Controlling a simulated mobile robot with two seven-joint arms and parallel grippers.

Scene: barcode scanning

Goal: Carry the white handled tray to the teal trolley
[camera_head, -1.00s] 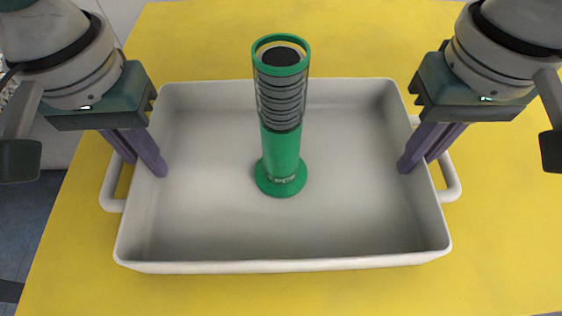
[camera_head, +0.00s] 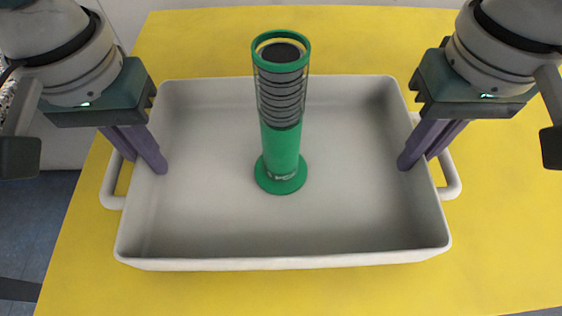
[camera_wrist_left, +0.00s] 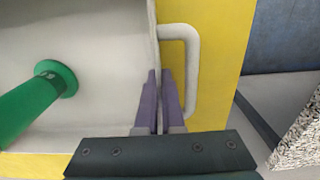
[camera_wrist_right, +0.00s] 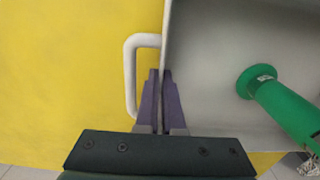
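The white handled tray (camera_head: 215,220) is a deep rectangular tray with a loop handle at each short side. It appears level over the yellow table. My left gripper (camera_head: 160,170) is shut on the tray's left wall, with one finger inside and one outside, beside the left handle (camera_wrist_left: 193,75). My right gripper (camera_head: 405,166) pinches the right wall the same way, beside the right handle (camera_wrist_right: 130,75). A green cylinder (camera_head: 280,150) with a dark ringed upper part stands upright inside the tray. I cannot tell how high the tray is above the table. The teal trolley is not in view.
The yellow table (camera_head: 520,220) extends around the tray and is otherwise bare where visible. Its left edge borders a dark blue floor (camera_head: 45,225). A speckled grey surface (camera_wrist_left: 300,135) shows at the left wrist view's right edge.

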